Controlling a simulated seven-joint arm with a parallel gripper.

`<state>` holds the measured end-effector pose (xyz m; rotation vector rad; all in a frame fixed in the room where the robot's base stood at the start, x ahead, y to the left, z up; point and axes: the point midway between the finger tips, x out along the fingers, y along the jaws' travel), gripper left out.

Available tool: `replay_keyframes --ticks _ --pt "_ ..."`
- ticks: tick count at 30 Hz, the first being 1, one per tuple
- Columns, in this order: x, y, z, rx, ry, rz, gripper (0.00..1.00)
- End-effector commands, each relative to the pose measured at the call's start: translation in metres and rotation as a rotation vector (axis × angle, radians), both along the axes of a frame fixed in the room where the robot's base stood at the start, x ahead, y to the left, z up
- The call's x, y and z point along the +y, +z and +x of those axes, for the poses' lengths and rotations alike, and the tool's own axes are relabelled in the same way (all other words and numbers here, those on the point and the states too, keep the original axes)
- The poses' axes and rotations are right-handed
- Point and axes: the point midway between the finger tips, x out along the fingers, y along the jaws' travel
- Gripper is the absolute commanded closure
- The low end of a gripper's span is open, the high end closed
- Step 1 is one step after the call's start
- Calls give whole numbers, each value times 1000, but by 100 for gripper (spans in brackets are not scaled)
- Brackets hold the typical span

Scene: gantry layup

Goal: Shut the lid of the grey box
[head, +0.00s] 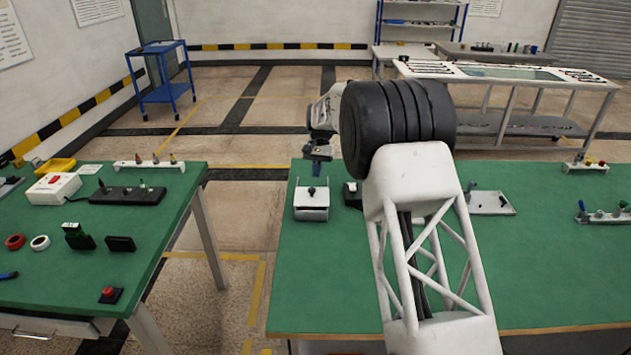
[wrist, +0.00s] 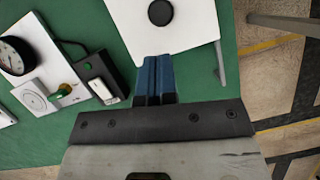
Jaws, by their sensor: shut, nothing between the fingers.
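The grey box (head: 311,213) stands near the left edge of the right-hand green table. Its pale lid (head: 304,197) carries a black knob and lies over the top; a dark line shows below the lid's front edge, and I cannot tell if it is fully down. In the wrist view the lid (wrist: 190,32) with its round black knob (wrist: 160,12) is at the top. My gripper (head: 317,172) is just above the box. Its blue fingers (wrist: 154,62) are together and empty, overlapping the lid's near edge in the wrist view; contact cannot be told.
A black unit with a green button (wrist: 98,75) and a round gauge (wrist: 14,56) stand beside the box. A pale tray (head: 492,204) lies right of my arm. The left green table (head: 160,205) holds several small parts. The table front before the box is clear.

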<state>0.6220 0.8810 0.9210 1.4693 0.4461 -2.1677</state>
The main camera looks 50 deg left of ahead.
Motion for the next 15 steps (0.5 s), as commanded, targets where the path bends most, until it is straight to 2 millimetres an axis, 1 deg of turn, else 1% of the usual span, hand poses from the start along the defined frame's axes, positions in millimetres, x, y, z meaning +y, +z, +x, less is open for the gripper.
replay_keyframes --ticks 3,9,15 --pt "4 19 7 0 0 1 100" --pt "11 49 17 -1 0 2 100" --pt "14 66 23 0 0 0 100"
